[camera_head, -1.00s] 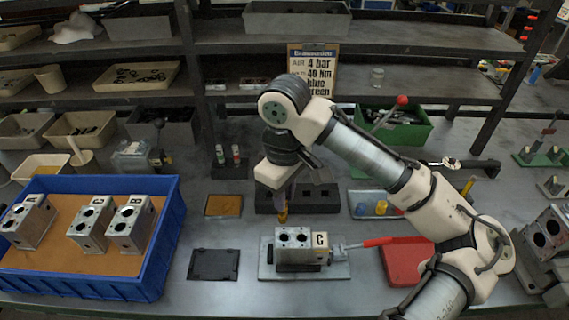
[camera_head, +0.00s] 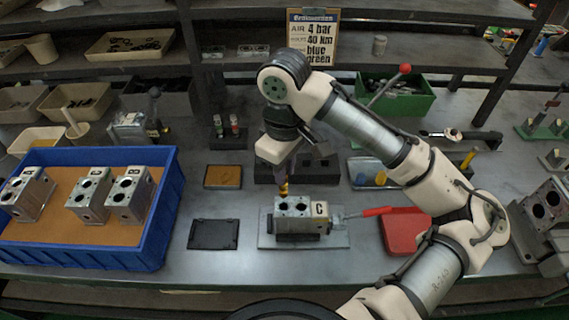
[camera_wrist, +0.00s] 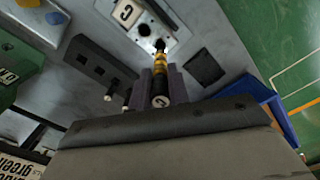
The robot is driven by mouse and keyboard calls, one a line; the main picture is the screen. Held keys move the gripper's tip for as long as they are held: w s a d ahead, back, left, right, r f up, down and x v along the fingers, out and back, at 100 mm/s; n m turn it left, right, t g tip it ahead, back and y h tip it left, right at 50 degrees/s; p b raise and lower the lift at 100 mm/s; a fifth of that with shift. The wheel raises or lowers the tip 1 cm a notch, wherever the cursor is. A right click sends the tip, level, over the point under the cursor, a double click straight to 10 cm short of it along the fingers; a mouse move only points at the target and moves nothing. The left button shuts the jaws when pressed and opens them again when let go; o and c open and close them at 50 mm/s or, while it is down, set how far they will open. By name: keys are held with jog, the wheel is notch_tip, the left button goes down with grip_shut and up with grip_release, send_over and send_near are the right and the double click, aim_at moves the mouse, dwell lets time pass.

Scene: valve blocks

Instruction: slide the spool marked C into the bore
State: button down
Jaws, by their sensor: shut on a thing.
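My gripper (camera_head: 285,176) is shut on a gold and black spool (camera_head: 284,188) and holds it upright. The metal valve block labelled C (camera_head: 298,222) sits on a grey plate (camera_head: 340,240) below. The spool's lower tip is at or just above the left bore in the block's top; I cannot tell if it has entered. The label C and the other bore also show on the block (camera_wrist: 143,29) in the wrist view.
A blue tray (camera_head: 160,215) with several valve blocks stands at left. A dark flat pad (camera_head: 213,234) and an orange-topped pad (camera_head: 222,176) lie between. A red-handled tool (camera_head: 375,212) and red case (camera_head: 404,232) are at right. A dark rack (camera_head: 318,172) stands behind.

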aim_at(285, 196)
jog(key=shift+f+b, duration=0.9)
jog(key=shift+f, duration=0.8)
jog(key=shift+p, duration=0.75)
jog(key=shift+f+b, duration=2.55)
jog(key=shift+f, duration=1.15)
jog(key=c, duration=1.3)
grip_release()
jog(key=shift+o, duration=0.2)
jog(key=shift+r, duration=0.1)
notch_tip(285, 196, up, 14)
jog(key=shift+f, duration=0.1)
